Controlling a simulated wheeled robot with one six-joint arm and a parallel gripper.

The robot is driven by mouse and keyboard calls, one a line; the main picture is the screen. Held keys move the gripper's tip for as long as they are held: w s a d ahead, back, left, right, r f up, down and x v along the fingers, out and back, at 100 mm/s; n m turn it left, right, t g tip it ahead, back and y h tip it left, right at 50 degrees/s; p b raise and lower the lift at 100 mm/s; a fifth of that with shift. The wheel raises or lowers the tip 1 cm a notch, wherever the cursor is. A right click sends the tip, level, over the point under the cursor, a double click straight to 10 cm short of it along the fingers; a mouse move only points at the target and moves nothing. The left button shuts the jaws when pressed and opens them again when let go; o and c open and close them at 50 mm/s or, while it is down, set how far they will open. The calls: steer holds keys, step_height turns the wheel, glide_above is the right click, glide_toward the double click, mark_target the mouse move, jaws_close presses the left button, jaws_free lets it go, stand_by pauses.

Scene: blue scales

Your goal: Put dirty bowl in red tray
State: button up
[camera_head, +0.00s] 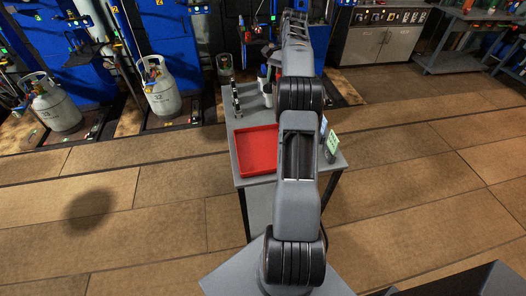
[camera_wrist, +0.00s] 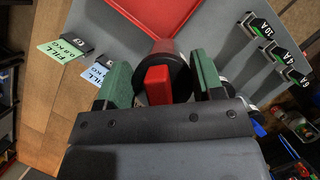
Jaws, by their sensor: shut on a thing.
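The red tray (camera_head: 256,150) lies on the grey table to the left of my arm in the head view. Part of it also shows at the top of the wrist view (camera_wrist: 150,12). My gripper (camera_wrist: 162,78) is in the wrist view, its two green fingers on either side of a dark round thing (camera_wrist: 178,55) with a red block in front of it. It is shut on that dark thing, over the table and near the tray's edge. I cannot tell whether this is the dirty bowl; no other bowl is clear. In the head view my arm hides the gripper.
Two "FILL" cards, one green (camera_wrist: 62,48) and one blue (camera_wrist: 98,72), stand at one side of the grey table (camera_head: 243,178). Several black numbered markers (camera_wrist: 263,28) stand along the other side. Gas cylinders (camera_head: 160,88) stand on the left.

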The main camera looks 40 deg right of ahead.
steer(key=shift+s+d, duration=0.15)
steer(key=shift+s, duration=0.2)
steer(key=shift+s+a+f+m+b, duration=0.2)
steer(key=shift+a+m+b, duration=0.1)
steer(key=shift+b, duration=0.3)
steer(key=s+a+f+b, duration=0.3)
steer(key=s+a+f, duration=0.1)
steer(key=a+f, duration=0.8)
steer(key=shift+s+b, duration=0.35)
steer(key=shift+b, duration=0.05)
steer(key=shift+f, duration=0.25)
steer(key=o, duration=1.5)
